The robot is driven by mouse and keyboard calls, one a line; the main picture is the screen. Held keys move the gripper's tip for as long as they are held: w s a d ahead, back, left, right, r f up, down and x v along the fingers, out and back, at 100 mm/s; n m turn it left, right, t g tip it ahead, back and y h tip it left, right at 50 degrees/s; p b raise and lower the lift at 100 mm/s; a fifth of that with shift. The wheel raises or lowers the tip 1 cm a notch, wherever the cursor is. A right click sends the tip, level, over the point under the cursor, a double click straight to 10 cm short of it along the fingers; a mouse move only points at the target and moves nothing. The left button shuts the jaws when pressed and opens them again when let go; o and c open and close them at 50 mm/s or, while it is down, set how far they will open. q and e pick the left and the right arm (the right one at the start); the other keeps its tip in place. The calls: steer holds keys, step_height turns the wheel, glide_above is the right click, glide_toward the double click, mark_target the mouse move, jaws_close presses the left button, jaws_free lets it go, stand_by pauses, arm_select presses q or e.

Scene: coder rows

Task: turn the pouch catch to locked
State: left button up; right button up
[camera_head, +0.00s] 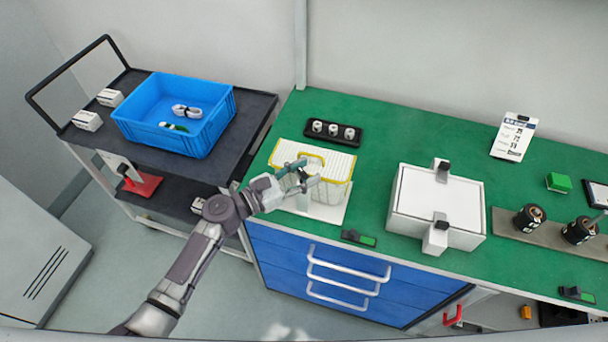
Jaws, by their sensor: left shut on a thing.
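What looks like the pouch (332,162) is a white ribbed case with yellow edging, standing on a white base plate near the front left of the green bench. My left gripper (306,176) reaches in from the left and is at the pouch's front left side. It is shut on a small part there, which appears to be the pouch catch. The fingers cover the catch, so its turn position cannot be told. My right gripper is not in view.
A black tray with several white rolls (333,132) lies behind the pouch. A white lidded box (436,205) stands to the right. A small black-and-green device (358,239) lies at the front edge. A cart with a blue crate (160,129) stands left.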

arm_select(q)
steer(key=m+g+h+b, duration=0.1)
steer(key=m+g+b, duration=0.2)
steer(key=g, duration=0.1)
steer(key=m+g+h+b, duration=0.1)
steer(key=m+g+b, duration=0.1)
steer(key=g+b, duration=0.2)
steer(key=m+g+b, duration=0.3)
steer(key=g+b, duration=0.1)
steer(key=g, duration=0.1)
steer(key=shift+f+m+h, duration=0.25)
steer(key=shift+m+h, duration=0.05)
steer(key=shift+h, duration=0.1)
steer(key=shift+r+m+g+y+b, duration=0.2)
steer(key=shift+m+g+y+b, duration=0.2)
steer(key=shift+m+g+b, duration=0.7)
steer(key=o, duration=1.2)
steer(key=shift+c, duration=0.2)
steer(key=v, duration=1.2)
steer(key=shift+w, duration=0.15)
